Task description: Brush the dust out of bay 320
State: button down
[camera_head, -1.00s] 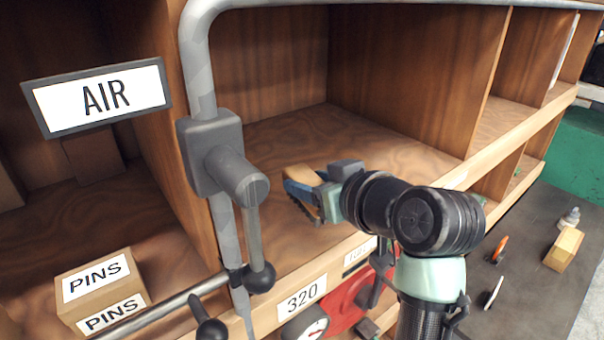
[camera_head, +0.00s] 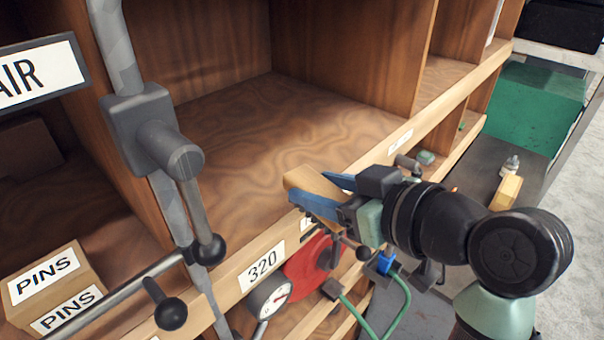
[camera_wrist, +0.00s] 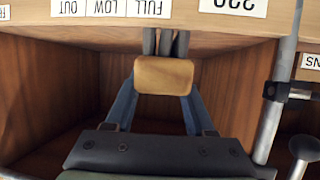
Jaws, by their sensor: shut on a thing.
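Bay 320 is the wide wooden bay with a bare, swirl-grained floor (camera_head: 260,130). Its 320 label (camera_head: 262,268) is on the front edge. I cannot make out distinct dust on the floor. My gripper (camera_head: 315,196) has blue fingers and is shut on a brush with a wooden block (camera_head: 308,184), at the right part of the bay's front edge. In the wrist view the brush block (camera_wrist: 163,76) sits between both fingers, with dark bristles (camera_wrist: 165,42) beyond it. The bristles are hidden in the head view.
A grey pipe with a valve body (camera_head: 150,125) and ball-ended levers (camera_head: 208,250) stands before the bay's left side. Below the edge are a gauge (camera_head: 270,297), a red disc (camera_head: 305,270) and a green hose (camera_head: 400,300). A PINS box (camera_head: 50,285) is at left.

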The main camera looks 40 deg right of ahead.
jog(key=s, duration=0.5)
jog(key=shift+s+d, duration=0.2)
jog(key=shift+d, duration=0.15)
